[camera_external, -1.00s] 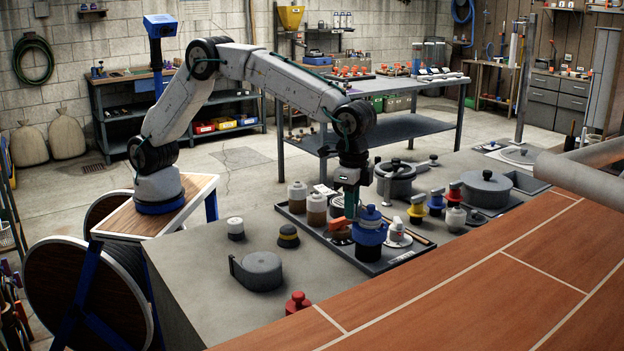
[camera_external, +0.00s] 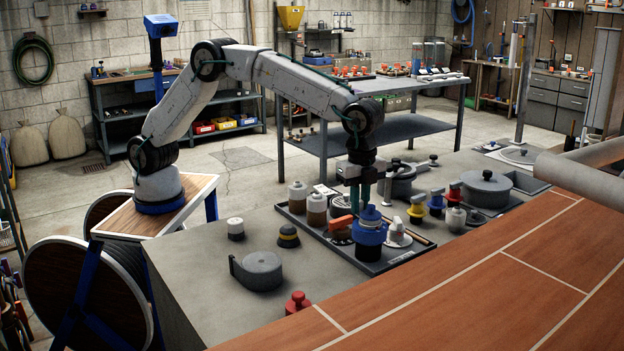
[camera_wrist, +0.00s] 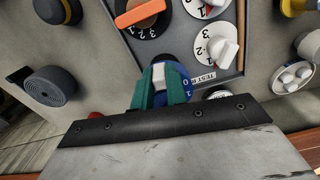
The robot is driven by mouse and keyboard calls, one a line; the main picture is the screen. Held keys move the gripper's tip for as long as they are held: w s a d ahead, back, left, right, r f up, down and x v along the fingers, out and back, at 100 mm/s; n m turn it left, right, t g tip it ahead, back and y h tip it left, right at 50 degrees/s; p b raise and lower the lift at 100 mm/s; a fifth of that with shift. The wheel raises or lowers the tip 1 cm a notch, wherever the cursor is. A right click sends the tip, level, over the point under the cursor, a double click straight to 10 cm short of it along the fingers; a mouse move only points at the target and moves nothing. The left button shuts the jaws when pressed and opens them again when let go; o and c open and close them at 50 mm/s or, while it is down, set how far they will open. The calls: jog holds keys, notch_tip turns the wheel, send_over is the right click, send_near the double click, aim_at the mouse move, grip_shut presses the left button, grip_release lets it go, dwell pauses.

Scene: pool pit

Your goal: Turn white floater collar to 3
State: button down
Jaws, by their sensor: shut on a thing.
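A white dial (camera_external: 398,240) with a white knob sits on the dark tray. In the wrist view this dial (camera_wrist: 203,46) shows a 3 on its left side, and its white knob (camera_wrist: 224,52) stands free of my gripper. I cannot tell which number the knob marks. A blue floater (camera_external: 369,233) stands left of it at the tray's front. The fingers partly hide what the block belongs to.
An orange knob (camera_wrist: 141,13) on a numbered dial is close by. Brown-white bottles (camera_external: 316,208) stand left on the tray (camera_external: 395,262). A grey round reel (camera_external: 260,271) and a red piece (camera_external: 297,302) lie in front. Yellow, blue and red knobs stand to the right.

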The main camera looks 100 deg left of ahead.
dwell(0.4)
jog(key=c, duration=1.4)
grip_release()
notch_tip(320, 180, up, 8)
jog(key=shift+f, duration=0.1)
jog(key=s+a+n, duration=0.3)
jog(key=s+a, duration=0.5)
jog(key=s, duration=0.8)
jog(key=s+a+n+t, duration=0.1)
jog(key=s+a+n, duration=0.3)
jog(key=s, duration=1.3)
jog(key=s+a+n, duration=0.3)
jog(key=s+a, duration=0.9)
jog(key=s, duration=0.5)
jog(key=shift+r+n, duration=0.3)
jog(key=shift+r, duration=0.15)
